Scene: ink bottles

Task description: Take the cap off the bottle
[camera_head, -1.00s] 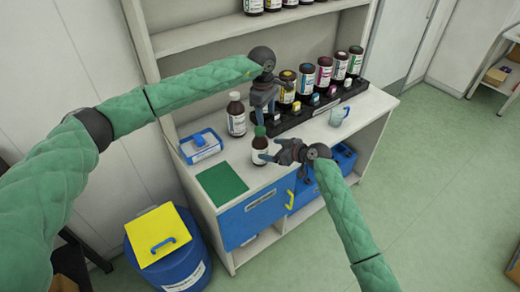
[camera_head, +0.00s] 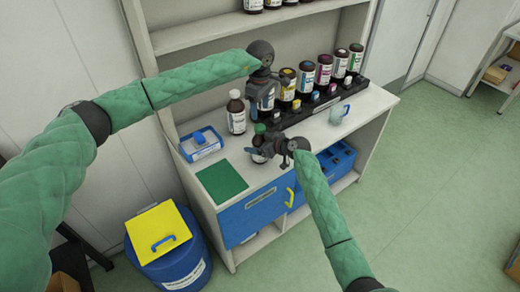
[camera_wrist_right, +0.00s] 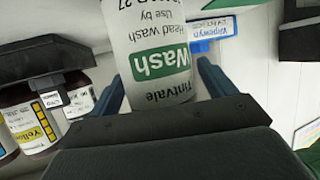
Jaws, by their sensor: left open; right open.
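A dark bottle (camera_head: 258,157) with a green cap (camera_head: 260,128) stands on the white counter. In the right wrist view the bottle (camera_wrist_right: 150,35) shows a white label with a green "Wash" band, upside down in the picture. My right gripper (camera_head: 264,151) is open, with one finger on each side of the bottle; whether either finger touches it I cannot tell. My left gripper (camera_head: 262,108) is open and points down from above, just over the green cap. The cap's top is close to its fingertips. The cap is outside the right wrist view.
A white-capped bottle (camera_head: 236,115) stands left of my left gripper. Ink bottles (camera_head: 322,74) stand in a black rack (camera_head: 300,124) behind. A blue-and-white box (camera_head: 201,146), a green mat (camera_head: 221,182) and a clear cup (camera_head: 338,115) are on the counter. The mat is bare.

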